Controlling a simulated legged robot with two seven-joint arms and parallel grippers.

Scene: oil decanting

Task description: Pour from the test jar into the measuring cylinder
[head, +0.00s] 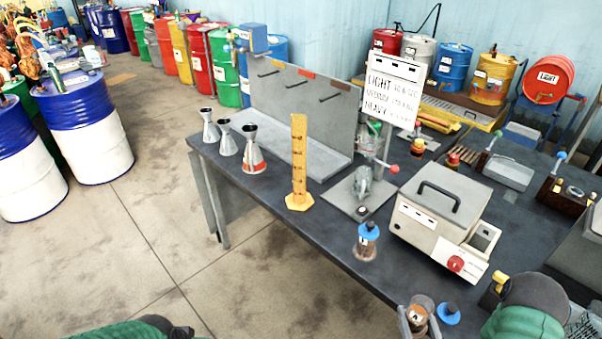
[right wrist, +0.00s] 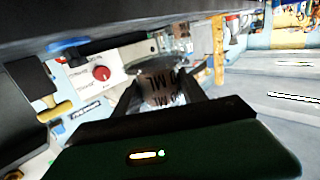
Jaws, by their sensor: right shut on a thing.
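My right gripper (head: 418,322) is shut on a clear test jar (head: 419,311) with a label "A" and brownish contents, at the bottom of the head view. The jar (right wrist: 165,85) also shows between the fingers in the right wrist view, with dark "ML" marks. Its top looks open. A blue cap (head: 448,314) is just right of it. The tall yellow measuring cylinder (head: 299,165), with dark marks and a wide foot, stands upright on the table, far to the left of the jar and apart from it. Only part of my left arm shows at the bottom left; its fingers are hidden.
A second blue-capped jar (head: 367,242) stands at the table's front edge. A grey box machine (head: 437,209) with a red knob stands between the held jar and the back. Three metal funnel-shaped vessels (head: 228,140) and a grey panel stand beyond. Drums line the floor.

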